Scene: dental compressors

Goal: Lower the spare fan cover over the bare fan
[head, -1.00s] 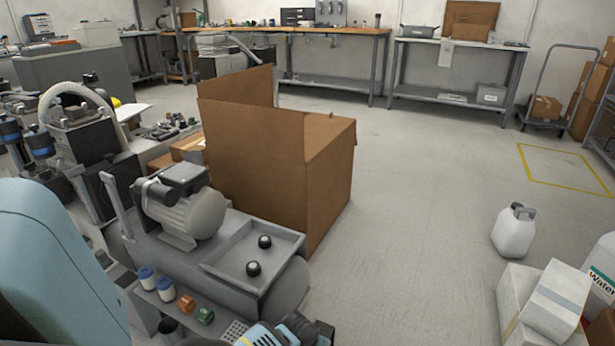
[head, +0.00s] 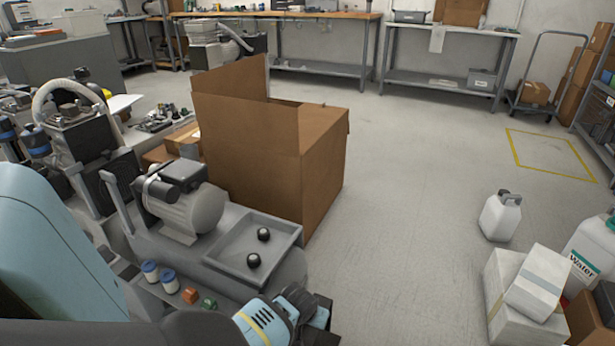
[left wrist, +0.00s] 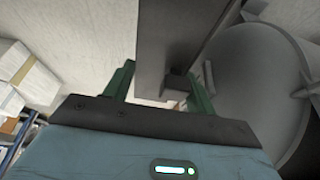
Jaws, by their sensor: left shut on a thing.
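A grey compressor with a tank and tray (head: 232,238) stands at lower left in the head view. Its motor (head: 195,208) has a rounded pale end. I cannot pick out a bare fan on it. My left gripper (head: 305,312) is low at the compressor's near right side; its fingers are unclear there. In the left wrist view my left gripper (left wrist: 163,80) has its green fingers on either side of a grey part (left wrist: 165,50) and is shut on it. I cannot tell whether this is the fan cover. A large round grey end (left wrist: 250,90) is beside it at right. My right gripper is out of view.
An open cardboard box (head: 322,165) stands right behind the compressor. Two dark knobs (head: 264,234) sit in the tray. White boxes (head: 520,295) and a jug (head: 500,215) are on the floor at right. The middle floor is clear.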

